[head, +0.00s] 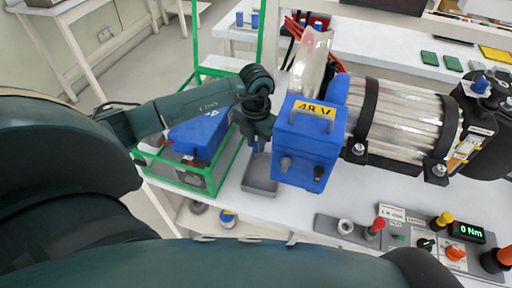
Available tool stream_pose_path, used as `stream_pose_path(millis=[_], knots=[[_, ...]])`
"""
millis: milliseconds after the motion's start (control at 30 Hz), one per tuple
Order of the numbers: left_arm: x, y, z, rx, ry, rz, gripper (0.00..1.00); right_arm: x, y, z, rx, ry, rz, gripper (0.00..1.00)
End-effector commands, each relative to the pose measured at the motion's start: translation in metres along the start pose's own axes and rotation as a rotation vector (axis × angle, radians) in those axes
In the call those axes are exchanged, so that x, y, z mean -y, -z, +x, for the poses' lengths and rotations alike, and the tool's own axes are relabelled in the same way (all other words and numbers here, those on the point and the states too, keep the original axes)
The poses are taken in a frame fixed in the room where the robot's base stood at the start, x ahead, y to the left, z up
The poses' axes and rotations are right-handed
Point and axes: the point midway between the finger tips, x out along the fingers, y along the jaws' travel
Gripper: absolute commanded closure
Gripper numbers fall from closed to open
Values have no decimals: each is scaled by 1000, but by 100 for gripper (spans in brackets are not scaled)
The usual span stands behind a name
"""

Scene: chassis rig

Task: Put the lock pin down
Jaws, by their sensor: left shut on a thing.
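My left gripper (259,136) points down beside the blue 48 V box, at its left. It is shut on the lock pin (258,146), of which only a small blue and grey part shows below the fingers. The pin is above the back part of a small grey tray (261,186) on the white bench; whether it touches the tray I cannot tell. The tray's visible floor looks empty. My right gripper is not in view.
The blue 48 V box (307,142) and a clear-cased motor cylinder (405,120) stand close on the right. A green-framed crate (181,184) holds a blue battery-like block (198,135) at left. A control panel (405,232) lies at front right.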

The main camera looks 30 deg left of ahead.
Motion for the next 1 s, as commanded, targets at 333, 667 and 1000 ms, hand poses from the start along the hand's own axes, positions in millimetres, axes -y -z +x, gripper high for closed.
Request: stream_pose_path(millis=[333, 667, 1000], knots=[[0, 0, 32, -1, 1, 1, 100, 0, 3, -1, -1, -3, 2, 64], [0, 0, 35, -1, 0, 0, 74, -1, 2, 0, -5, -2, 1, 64], [0, 1, 34, -2, 0, 0, 58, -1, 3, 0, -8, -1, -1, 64]])
